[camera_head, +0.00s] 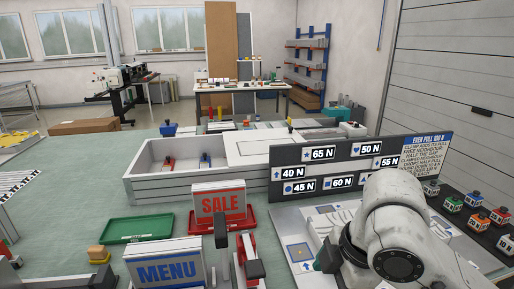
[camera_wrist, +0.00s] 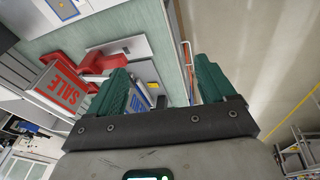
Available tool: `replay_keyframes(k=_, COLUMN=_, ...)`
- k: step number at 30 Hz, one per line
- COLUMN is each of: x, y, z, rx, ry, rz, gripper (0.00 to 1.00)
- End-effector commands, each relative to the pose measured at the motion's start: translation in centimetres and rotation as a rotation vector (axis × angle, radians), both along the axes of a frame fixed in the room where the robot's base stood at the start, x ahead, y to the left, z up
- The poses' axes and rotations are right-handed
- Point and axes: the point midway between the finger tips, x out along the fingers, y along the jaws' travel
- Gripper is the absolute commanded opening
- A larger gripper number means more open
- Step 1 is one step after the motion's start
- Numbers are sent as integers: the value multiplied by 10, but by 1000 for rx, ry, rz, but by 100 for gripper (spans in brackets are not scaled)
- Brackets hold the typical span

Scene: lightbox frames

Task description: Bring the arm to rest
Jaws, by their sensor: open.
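My gripper (camera_wrist: 159,75) shows in the wrist view with its two green fingers wide apart and nothing held between them. Behind the fingers in that view lie the bench edge and the floor. The SALE lightbox frame (camera_head: 219,207) stands in a red base on the bench in the head view, and the MENU frame (camera_head: 167,270) stands nearer. Both also show in the wrist view, SALE (camera_wrist: 63,87) at the left and MENU partly behind a finger.
A green tray (camera_head: 137,229) lies left of the SALE frame. A white open bin (camera_head: 150,186) stands behind. Several coloured clamps sit on a dark strip (camera_head: 460,222) at the right. The bench at left has bare room.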

Motion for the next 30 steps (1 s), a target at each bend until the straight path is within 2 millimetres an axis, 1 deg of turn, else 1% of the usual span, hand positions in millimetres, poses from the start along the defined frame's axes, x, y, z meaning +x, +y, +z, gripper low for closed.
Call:
replay_keyframes(k=1, x=1, y=10, z=1, rx=40, ry=-10, rz=-19, gripper=83)
replay_keyframes(k=5, x=6, y=31, z=5, rx=155, ry=-40, rz=-98, gripper=83)
replay_keyframes(k=7, x=8, y=42, z=6, rx=233, ry=-50, rz=-164, gripper=83)
replay_keyframes(k=11, x=9, y=53, z=-2, rx=371, ry=-44, rz=-326, gripper=83)
replay_keyframes(k=14, x=6, y=53, z=-16, rx=455, ry=-20, rz=-466, gripper=83)
replay_keyframes(k=17, x=-2, y=47, z=-39, rx=512, ry=21, rz=-618, gripper=83)
replay_keyframes(k=19, x=-12, y=39, z=-60, rx=535, ry=55, rz=-730, gripper=83)
replay_keyframes(k=23, x=-40, y=20, z=-106, rx=536, ry=125, rz=-944, gripper=83)
replay_keyframes(k=24, x=-51, y=12, z=-122, rx=526, ry=145, rz=-1012, gripper=83)
replay_keyframes(k=26, x=-71, y=-1, z=-146, rx=498, ry=176, rz=-1112, gripper=83)
replay_keyframes(k=27, x=-86, y=-11, z=-161, rx=474, ry=193, rz=-1179, gripper=83)
replay_keyframes(k=29, x=-111, y=-27, z=-184, rx=426, ry=217, rz=-1277, gripper=83)
replay_keyframes(k=30, x=-130, y=-39, z=-199, rx=387, ry=230, rz=-1339, gripper=83)
